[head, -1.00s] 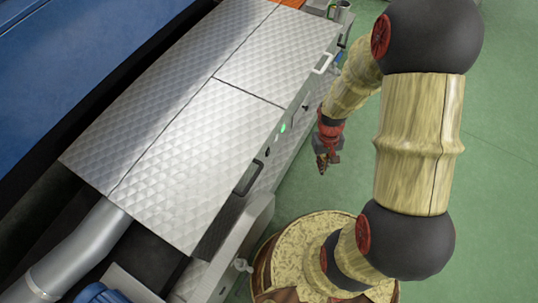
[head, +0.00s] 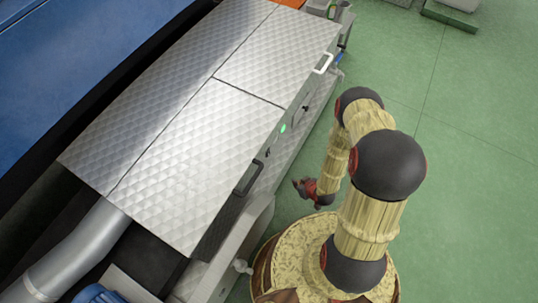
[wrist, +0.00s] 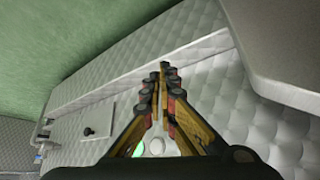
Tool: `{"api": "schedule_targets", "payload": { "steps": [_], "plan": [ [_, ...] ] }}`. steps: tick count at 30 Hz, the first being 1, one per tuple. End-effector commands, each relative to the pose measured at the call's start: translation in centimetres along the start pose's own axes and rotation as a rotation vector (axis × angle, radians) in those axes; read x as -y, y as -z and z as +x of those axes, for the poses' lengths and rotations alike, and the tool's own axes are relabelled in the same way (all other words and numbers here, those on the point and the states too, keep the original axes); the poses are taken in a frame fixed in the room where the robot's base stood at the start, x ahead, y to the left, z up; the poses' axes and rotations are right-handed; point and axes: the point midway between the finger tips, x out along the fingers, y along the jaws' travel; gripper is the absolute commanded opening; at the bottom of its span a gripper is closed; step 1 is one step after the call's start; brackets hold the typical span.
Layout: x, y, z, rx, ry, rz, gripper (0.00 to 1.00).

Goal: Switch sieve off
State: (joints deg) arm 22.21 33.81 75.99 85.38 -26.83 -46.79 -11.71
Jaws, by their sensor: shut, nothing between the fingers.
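The sieve is taken to be the machine with quilted metal covers (head: 190,150), running diagonally across the head view. Its side panel carries a lit green lamp (head: 282,128), with a small dark control (head: 267,152) nearer to me and a black knob (head: 306,107) farther along. The wrist view shows the green lamp (wrist: 138,150), partly hidden by a finger, pale round parts (wrist: 157,146) between the fingers, and a black knob (wrist: 88,131) on a plate to the left. My gripper (head: 296,183) is shut and empty, pointing at the side panel, apparently short of it.
A black handle (head: 248,178) and a pale handle (head: 322,63) stick out from the machine's side. A metal pipe (head: 78,250) runs at lower left. The green floor (head: 460,170) to the right is clear.

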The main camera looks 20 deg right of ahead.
Motion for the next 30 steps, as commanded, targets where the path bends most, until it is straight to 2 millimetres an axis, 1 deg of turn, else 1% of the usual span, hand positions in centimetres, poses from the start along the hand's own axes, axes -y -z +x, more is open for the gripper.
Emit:
{"api": "schedule_targets", "payload": {
  "steps": [1,3,6,9,12,23,30],
  "plan": [
    [-0.5,1.7,0.2,-0.054,-0.008,-0.016,0.0],
    [-0.9,3.7,0.2,-0.121,-0.018,-0.035,0.0],
    [-1.1,5.8,-0.1,-0.197,-0.027,-0.055,0.0],
    [-1.2,7.0,-0.3,-0.24,-0.035,-0.065,0.0],
    [-1.3,7.4,-0.5,-0.257,-0.04,-0.072,0.0],
    [-1.3,7.5,-0.4,-0.255,-0.04,-0.076,0.0],
    [-0.1,8.7,0.8,-0.255,-0.038,-0.08,0.0]
  ]
}}
